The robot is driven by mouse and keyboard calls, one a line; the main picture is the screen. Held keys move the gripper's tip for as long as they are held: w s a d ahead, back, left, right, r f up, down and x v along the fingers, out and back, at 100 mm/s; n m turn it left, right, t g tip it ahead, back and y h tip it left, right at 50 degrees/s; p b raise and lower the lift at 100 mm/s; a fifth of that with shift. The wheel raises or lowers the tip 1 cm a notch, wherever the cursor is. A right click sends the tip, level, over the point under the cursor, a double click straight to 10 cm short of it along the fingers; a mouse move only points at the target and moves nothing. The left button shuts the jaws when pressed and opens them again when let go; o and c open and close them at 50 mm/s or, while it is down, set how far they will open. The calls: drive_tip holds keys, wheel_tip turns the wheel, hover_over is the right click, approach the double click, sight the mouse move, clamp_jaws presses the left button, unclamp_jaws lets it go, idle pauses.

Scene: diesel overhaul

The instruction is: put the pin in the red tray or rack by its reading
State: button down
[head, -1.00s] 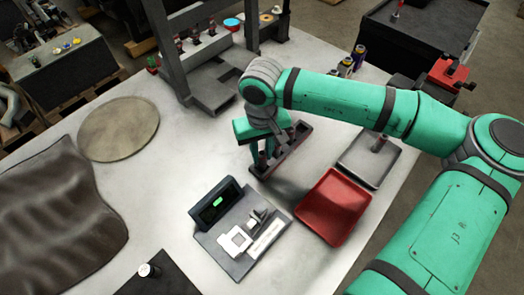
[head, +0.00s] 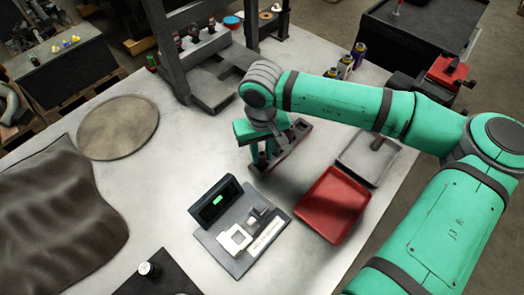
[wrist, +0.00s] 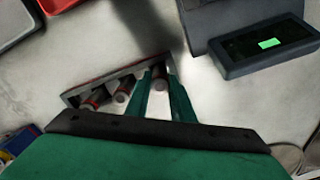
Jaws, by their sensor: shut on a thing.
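My gripper (head: 260,163) is low at the near left end of a dark rack (head: 293,150), its fingers pointing down. In the wrist view the green fingers (wrist: 161,92) are close together on a pin (wrist: 159,72), which they mostly hide. The pin is at the rack's end; I cannot tell how deep it sits. Several other pins with grey ends (wrist: 122,93) stand in the rack beside the fingers. The red tray (head: 333,205) lies right of the gripper, and its inside looks empty.
A measuring device (head: 240,228) with a lit green display (wrist: 268,44) stands in front of the gripper. A grey tray (head: 352,165) lies behind the red tray. A dark press frame (head: 212,85) stands behind.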

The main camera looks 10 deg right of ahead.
drive_tip(key=shift+f, duration=0.15)
drive_tip(key=c, duration=1)
unclamp_jaws()
drive_tip(key=shift+c, duration=0.2)
drive_tip(key=shift+w+r, duration=0.1)
drive_tip(key=shift+r, duration=1.8)
drive_tip(key=shift+d+r, duration=0.1)
drive_tip(key=shift+r, duration=0.35)
drive_tip(key=shift+a+r, duration=0.2)
drive_tip(key=shift+r, duration=0.85)
drive_tip(key=shift+d+r, duration=0.1)
drive_tip(key=shift+r, duration=0.5)
